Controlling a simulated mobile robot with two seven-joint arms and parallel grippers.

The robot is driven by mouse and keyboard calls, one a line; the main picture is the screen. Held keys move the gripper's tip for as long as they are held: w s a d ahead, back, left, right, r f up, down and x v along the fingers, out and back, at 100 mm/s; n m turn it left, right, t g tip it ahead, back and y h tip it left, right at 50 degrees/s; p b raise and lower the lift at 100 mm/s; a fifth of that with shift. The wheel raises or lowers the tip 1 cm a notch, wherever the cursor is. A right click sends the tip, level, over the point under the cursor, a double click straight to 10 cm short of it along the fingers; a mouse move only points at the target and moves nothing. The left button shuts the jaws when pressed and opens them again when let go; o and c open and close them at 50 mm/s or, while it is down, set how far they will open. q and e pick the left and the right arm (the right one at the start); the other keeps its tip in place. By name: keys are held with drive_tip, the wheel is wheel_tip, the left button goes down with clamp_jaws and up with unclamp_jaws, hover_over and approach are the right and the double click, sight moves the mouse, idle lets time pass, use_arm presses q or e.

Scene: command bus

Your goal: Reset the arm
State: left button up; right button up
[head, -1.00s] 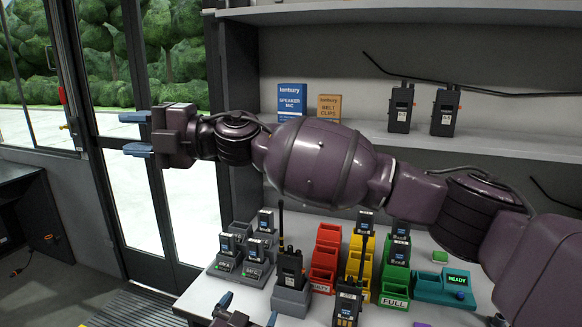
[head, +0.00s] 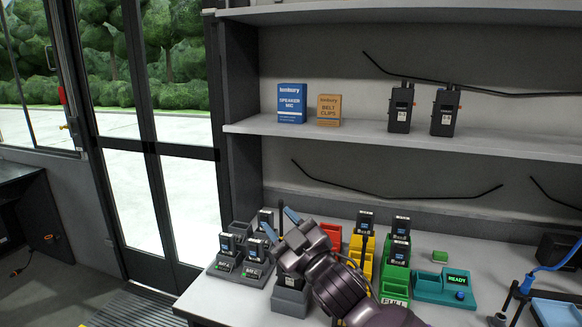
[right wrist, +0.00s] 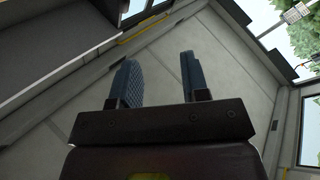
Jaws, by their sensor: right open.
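My right arm, dark purple, reaches in from the bottom of the head view over the workbench (head: 205,292). Its gripper (head: 281,224) has blue fingers pointing up and to the left, above the radio gear. In the right wrist view my right gripper (right wrist: 157,70) shows two blue fingers set apart with nothing between them, and grey floor beyond. The arm hides part of the red bins (head: 331,233) and the radio behind it. My left gripper is not in view.
A charger (head: 225,267) with several batteries stands left of my arm. Yellow bins (head: 362,268), green bins (head: 393,277) and a teal READY tray (head: 430,287) stand to its right. A shelf (head: 350,130) runs above, holding two boxes and two radios. Glass doors are at left.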

drive_tip(key=s+d+f+m+g+h, duration=0.1)
drive_tip(key=s+d+f+m+h, duration=0.45)
drive_tip(key=d+f, duration=0.5)
drive_tip(key=s+d+f+m+h, duration=0.4)
drive_tip(key=s+d+f, duration=0.2)
drive_tip(key=d+f, duration=0.4)
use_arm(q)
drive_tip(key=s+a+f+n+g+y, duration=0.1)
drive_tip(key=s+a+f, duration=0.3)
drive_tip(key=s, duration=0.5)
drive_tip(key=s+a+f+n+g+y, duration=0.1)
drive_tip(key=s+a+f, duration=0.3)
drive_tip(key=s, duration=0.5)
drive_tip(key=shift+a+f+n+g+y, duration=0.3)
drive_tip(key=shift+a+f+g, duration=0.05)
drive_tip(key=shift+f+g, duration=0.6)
use_arm(e)
drive_tip(key=s+d+f+m+g+h, duration=0.1)
drive_tip(key=s+d+f, duration=0.3)
drive_tip(key=s+f, duration=0.4)
drive_tip(key=s+d+f+m+g+h, duration=0.2)
drive_tip(key=s+d+f+g, duration=0.1)
drive_tip(key=s+f, duration=0.6)
drive_tip(key=s+d, duration=0.1)
drive_tip(key=s, duration=0.3)
drive_tip(key=shift+d+g, duration=0.3)
drive_tip(key=shift+g, duration=0.1)
